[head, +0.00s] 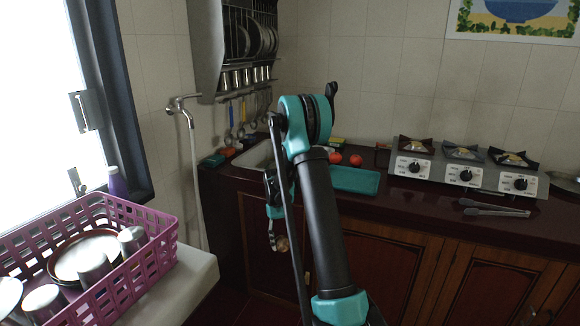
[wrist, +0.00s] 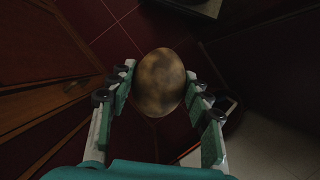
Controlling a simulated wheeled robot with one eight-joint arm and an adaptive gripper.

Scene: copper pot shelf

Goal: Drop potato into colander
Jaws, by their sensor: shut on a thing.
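A brown, mottled potato (wrist: 160,82) is held between the two fingers of my gripper (wrist: 159,92) in the wrist view. The fingers press on its left and right sides. In the head view my gripper (head: 277,240) hangs low in front of the dark cabinet doors, below the counter edge. The potato (head: 282,244) shows there as a small brown shape at the fingertips. I cannot make out a colander in either view.
A pink basket (head: 150,262) with steel cups and a plate stands on a pale ledge at left. The dark counter (head: 420,205) holds a sink (head: 255,155), a teal tray (head: 355,180), red tomatoes (head: 355,160), a stove (head: 465,172) and tongs (head: 495,211).

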